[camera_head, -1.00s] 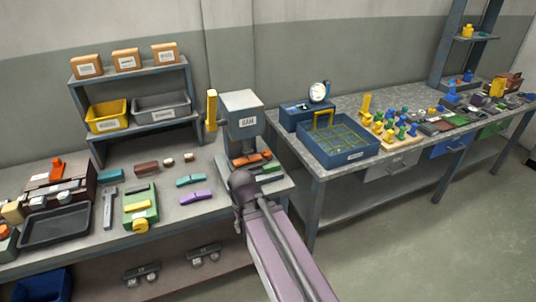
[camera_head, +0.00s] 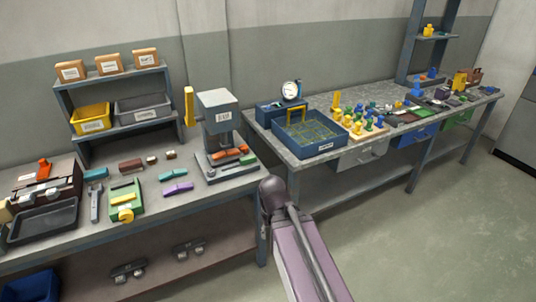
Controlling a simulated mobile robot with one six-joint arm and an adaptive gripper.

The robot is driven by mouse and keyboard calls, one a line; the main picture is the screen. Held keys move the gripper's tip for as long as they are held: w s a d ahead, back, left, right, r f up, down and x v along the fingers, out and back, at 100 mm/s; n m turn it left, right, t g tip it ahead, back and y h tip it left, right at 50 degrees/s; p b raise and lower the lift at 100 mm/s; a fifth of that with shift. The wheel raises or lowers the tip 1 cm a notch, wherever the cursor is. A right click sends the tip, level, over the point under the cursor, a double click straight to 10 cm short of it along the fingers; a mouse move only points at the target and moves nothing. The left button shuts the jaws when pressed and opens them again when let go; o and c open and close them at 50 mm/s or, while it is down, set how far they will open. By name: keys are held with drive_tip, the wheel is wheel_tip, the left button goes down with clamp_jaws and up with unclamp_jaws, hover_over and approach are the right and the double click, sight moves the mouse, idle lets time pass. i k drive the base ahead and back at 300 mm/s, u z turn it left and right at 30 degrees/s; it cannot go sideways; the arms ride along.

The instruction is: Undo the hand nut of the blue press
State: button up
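A blue-grey press (camera_head: 216,104) with a yellow lever (camera_head: 189,106) stands at the right end of the left bench. Orange pieces (camera_head: 226,154) lie at its base. It is the most press-like thing in view, but its colour is only greyish blue and its label is too small to read. I cannot make out a hand nut on it. My purple arm link rises from the bottom edge to a dark joint right of the press, over the gap in front of the benches. My gripper does not show.
The left bench holds a black tray (camera_head: 42,222), a wrench (camera_head: 95,205), a green fixture (camera_head: 125,200) and a shelf with bins (camera_head: 92,118). The right bench has a blue crate (camera_head: 309,150), a gauge unit (camera_head: 282,108) and several coloured pieces. Open floor (camera_head: 420,240) lies in front.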

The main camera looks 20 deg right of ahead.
sight(243, 147)
drive_tip(key=z, duration=0.25)
drive_tip(key=k, duration=0.8)
drive_tip(key=z, duration=0.65)
drive_tip(key=i, duration=1.45)
drive_tip(key=u, duration=0.55)
drive_tip(key=i, duration=0.55)
drive_tip(key=u, duration=0.2)
